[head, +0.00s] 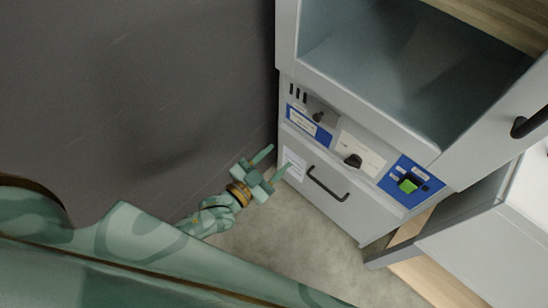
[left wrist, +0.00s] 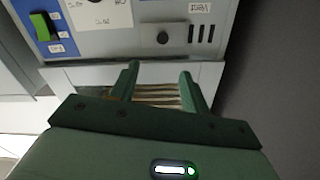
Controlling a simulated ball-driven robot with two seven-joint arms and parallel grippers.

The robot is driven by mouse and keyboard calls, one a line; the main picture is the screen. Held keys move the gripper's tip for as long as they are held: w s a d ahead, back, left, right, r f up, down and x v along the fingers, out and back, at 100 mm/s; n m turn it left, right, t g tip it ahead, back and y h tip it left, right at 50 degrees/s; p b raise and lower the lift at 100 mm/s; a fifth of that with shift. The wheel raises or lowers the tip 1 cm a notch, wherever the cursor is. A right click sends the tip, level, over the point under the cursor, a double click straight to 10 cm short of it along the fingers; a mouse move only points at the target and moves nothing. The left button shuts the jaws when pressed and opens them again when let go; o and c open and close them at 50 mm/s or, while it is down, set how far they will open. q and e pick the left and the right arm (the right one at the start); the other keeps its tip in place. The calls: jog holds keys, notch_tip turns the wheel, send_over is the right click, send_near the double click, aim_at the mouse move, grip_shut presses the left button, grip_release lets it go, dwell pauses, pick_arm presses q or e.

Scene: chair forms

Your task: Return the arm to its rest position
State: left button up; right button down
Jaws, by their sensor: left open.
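My left gripper (head: 278,158) is pale green. It is open and empty, low in front of the grey cabinet, near the left end of the drawer (head: 335,195) with a black bar handle. In the left wrist view the two fingers of my left gripper (left wrist: 160,72) stand apart, pointing at the cabinet's lower front. A striped brownish patch shows between and behind them; I cannot tell what it is. My right gripper is not in view.
A control panel (head: 375,158) with a black knob and a green switch (head: 408,186) sits above the drawer. An open grey compartment (head: 400,75) is above it. A dark wall (head: 140,90) stands at left. Another cabinet (head: 485,245) is at right. Bare floor (head: 290,240) lies between.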

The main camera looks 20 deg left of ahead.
pick_arm(q)
jog(key=s+a+f+n+g+y+p, duration=0.15)
jog(key=s+a+f+g, duration=0.3)
jog(key=s+f, duration=0.55)
jog(key=s+a+f+n+g+y, duration=0.1)
jog(key=s+a+f+g+y, duration=0.35)
jog(key=f, duration=0.85)
jog(key=s+f+g+p, duration=0.1)
jog(key=s+g, duration=0.3)
jog(key=s, duration=1.1)
jog(key=s+a+f+g+p, duration=0.1)
jog(key=s+f+g, duration=0.3)
jog(key=s, duration=1)
jog(key=shift+s+a+n+p, duration=0.2)
jog(key=shift+s+n+p, duration=0.15)
jog(key=shift+p, duration=0.45)
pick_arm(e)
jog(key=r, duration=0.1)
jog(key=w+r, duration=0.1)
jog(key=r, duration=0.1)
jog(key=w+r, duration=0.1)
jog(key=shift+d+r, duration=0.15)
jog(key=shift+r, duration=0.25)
